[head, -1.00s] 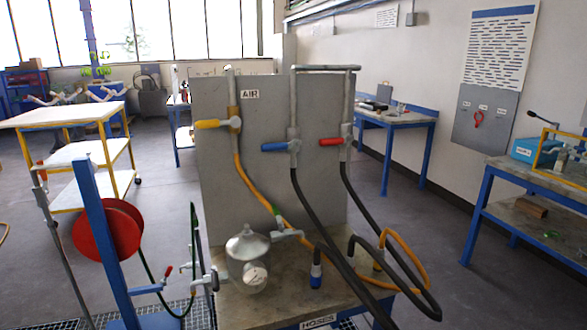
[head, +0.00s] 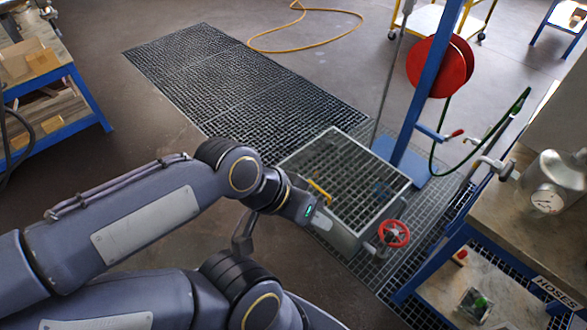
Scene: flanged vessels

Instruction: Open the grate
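The grate (head: 345,170) is a grid lid in a pale frame, lying flat on top of a grey metal box. A yellow handle (head: 319,190) sits at its left edge. A red handwheel (head: 394,234) is on the box's near right side. My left gripper (head: 316,206) is at the near left edge of the box, close beside the yellow handle. Its fingers are small and partly hidden, so I cannot tell whether they are open or touch the handle. My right gripper is not in view.
Dark floor grating (head: 230,80) runs behind the box. A blue post with a red reel (head: 428,66) stands just behind right. A workbench with a gauge vessel (head: 548,185) is at the right.

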